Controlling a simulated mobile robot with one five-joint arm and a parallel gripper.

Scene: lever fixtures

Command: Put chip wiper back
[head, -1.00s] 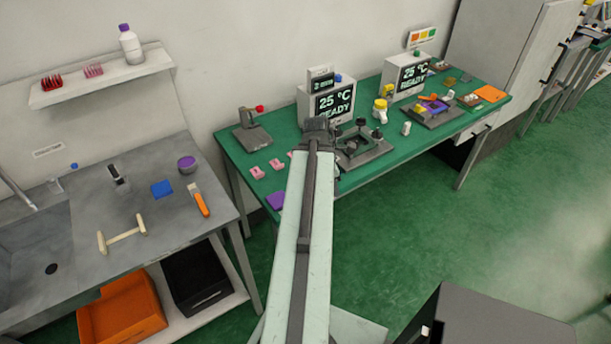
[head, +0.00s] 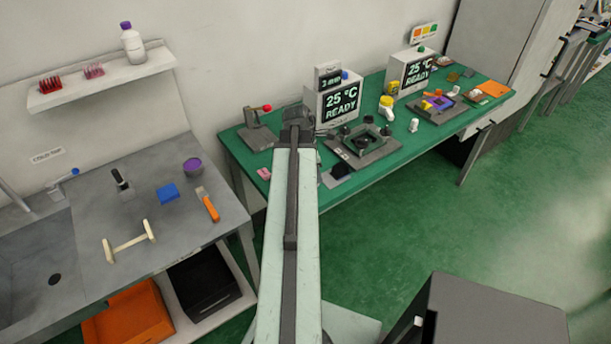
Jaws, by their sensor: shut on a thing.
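My gripper (head: 297,118) is at the far end of my arm, over the green bench (head: 410,150), in front of the left display box reading 25 °C READY (head: 338,102). Its fingers are mostly hidden by my own arm. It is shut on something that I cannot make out. I cannot identify the chip wiper with certainty. To the right of my gripper is a dark grey fixture (head: 385,153) with black knobs. A small dark pad (head: 341,173) lies at the bench's front edge.
A grey stand with a red knob (head: 258,135) is left of my gripper. A pink piece (head: 264,173) lies near my arm. The steel bench at left holds an orange-handled tool (head: 207,204), blue block (head: 168,193), and purple-topped bowl (head: 193,165). Green floor is open at right.

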